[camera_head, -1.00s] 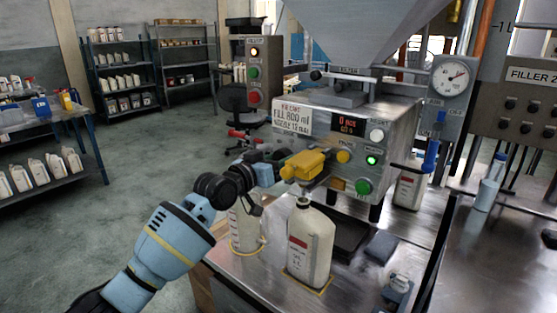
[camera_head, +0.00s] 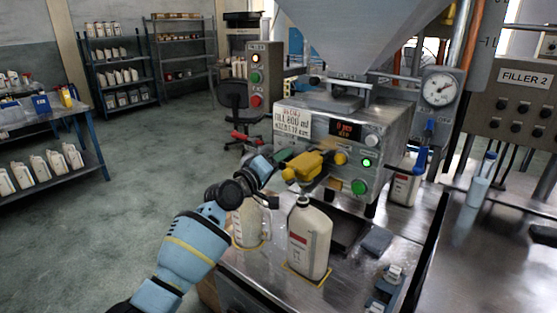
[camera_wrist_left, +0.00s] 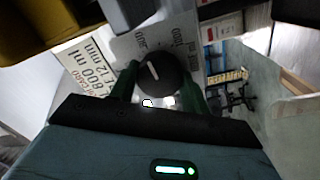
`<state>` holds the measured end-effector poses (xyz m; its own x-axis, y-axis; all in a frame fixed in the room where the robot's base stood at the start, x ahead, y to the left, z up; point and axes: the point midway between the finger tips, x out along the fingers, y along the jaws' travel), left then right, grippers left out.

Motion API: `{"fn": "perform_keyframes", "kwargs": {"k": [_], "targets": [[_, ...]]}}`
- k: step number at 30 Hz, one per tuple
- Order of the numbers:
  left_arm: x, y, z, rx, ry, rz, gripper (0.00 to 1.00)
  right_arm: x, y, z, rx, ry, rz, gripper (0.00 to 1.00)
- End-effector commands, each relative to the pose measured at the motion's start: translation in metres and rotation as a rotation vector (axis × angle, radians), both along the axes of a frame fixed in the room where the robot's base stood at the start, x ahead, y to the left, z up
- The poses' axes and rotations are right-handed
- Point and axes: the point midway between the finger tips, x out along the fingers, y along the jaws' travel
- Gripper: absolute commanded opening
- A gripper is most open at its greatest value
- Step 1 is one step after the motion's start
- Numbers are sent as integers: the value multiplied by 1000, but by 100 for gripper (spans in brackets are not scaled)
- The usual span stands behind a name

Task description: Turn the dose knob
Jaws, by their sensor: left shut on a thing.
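The dose knob (camera_wrist_left: 160,73) is round and black with a white pointer line. In the left wrist view it sits between the two green fingers of my left gripper (camera_wrist_left: 158,88), which is shut on it. The pointer leans to the upper left, on a grey plate with printed numbers around the knob. In the head view my left gripper (camera_head: 281,157) reaches the left side of the filling machine (camera_head: 383,130), beside the yellow nozzle block (camera_head: 308,165). The knob is hidden there. My right gripper is not in view.
A white bottle (camera_head: 310,242) stands under the nozzle, and another bottle (camera_head: 247,222) stands left of it, close below my left arm. A lit display (camera_head: 345,131) and buttons are on the machine front. A blue-capped bottle (camera_head: 481,182) stands at right. The floor at left is open.

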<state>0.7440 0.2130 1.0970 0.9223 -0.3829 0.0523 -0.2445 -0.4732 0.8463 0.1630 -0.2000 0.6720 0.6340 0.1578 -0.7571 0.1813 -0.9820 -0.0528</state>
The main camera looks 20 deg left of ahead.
Motion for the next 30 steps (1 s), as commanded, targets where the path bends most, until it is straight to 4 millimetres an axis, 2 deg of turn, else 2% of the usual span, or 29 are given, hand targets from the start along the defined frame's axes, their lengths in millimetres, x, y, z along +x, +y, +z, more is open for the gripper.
{"fn": "perform_keyframes", "kwargs": {"k": [12,28,29,30], "targets": [[0,-1,0,-164,60,-1,24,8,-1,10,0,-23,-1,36],[0,-1,-1,-181,68,-1,24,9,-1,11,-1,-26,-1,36],[0,-1,-1,-180,68,-1,50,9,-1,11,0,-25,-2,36],[0,-1,-1,-180,67,0,56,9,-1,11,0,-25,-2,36]]}}
